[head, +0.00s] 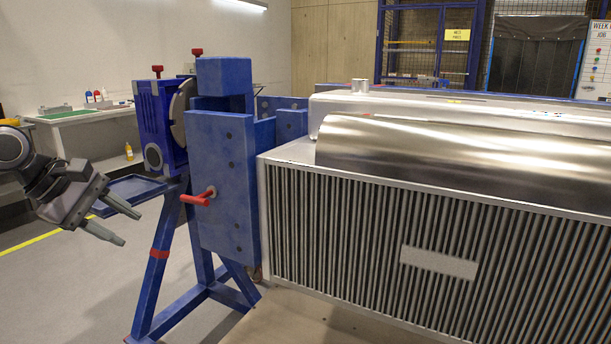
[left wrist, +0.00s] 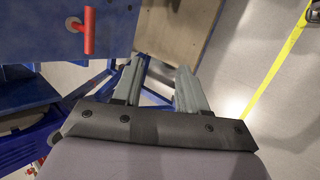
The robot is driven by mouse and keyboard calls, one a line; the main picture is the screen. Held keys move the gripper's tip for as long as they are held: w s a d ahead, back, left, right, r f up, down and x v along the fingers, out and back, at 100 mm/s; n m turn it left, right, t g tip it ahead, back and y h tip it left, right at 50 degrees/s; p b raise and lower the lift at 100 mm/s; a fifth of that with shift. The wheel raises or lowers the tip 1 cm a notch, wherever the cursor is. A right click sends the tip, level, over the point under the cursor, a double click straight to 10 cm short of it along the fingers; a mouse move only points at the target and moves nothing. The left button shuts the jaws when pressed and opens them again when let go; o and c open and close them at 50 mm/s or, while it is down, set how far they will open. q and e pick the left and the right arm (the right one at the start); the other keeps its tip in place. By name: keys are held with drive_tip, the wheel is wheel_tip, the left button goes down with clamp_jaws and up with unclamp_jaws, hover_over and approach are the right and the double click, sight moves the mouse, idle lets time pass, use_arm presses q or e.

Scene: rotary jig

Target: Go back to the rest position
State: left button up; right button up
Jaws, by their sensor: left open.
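My left gripper (head: 114,221) is at the left of the head view, in front of the blue jig stand and apart from it. Its two fingers are spread and nothing is between them. It also shows in the left wrist view (left wrist: 160,84), open above the floor. The blue rotary jig (head: 222,180) stands at the centre left of the head view. A red handle (head: 198,197) sticks out from its plate; the handle also shows at the top left of the left wrist view (left wrist: 88,30). My right gripper is in neither view.
A large finned unit (head: 350,230) with a shiny metal cylinder (head: 450,155) on top fills the right side. A blue tray (head: 135,188) sits on the stand near my left gripper. A workbench (head: 75,115) stands along the back wall. Grey floor (head: 60,290) is clear at lower left.

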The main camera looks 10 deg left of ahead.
use_arm(q)
drive_tip(key=d+f+n+t+h, duration=0.3)
drive_tip(key=d+f+n+h, duration=0.25)
drive_tip(key=d+n, duration=0.5)
drive_tip(key=d+f+n+t+h, duration=0.2)
drive_tip(key=d+f+n+h, duration=0.5)
drive_tip(key=d, duration=0.7)
drive_tip(key=s+a+f+n+t+y, duration=0.1)
drive_tip(key=s+f+n+t+y, duration=0.2)
drive_tip(key=f+n+y, duration=0.7)
drive_tip(key=s+a+f+n+t+y, duration=0.2)
drive_tip(key=s+f+n, duration=0.15)
drive_tip(key=n, duration=1.35)
drive_tip(key=s+d+f+n+g+y, duration=0.1)
drive_tip(key=s+f+n+g+y, duration=0.2)
drive_tip(key=s+f+n+g, duration=0.55)
drive_tip(key=s+a+r+n+t+p, duration=0.1)
drive_tip(key=s+r+t+p, duration=0.2)
drive_tip(key=r+p, duration=0.7)
drive_tip(key=p, duration=0.7)
drive_tip(key=shift+s+r, duration=0.35)
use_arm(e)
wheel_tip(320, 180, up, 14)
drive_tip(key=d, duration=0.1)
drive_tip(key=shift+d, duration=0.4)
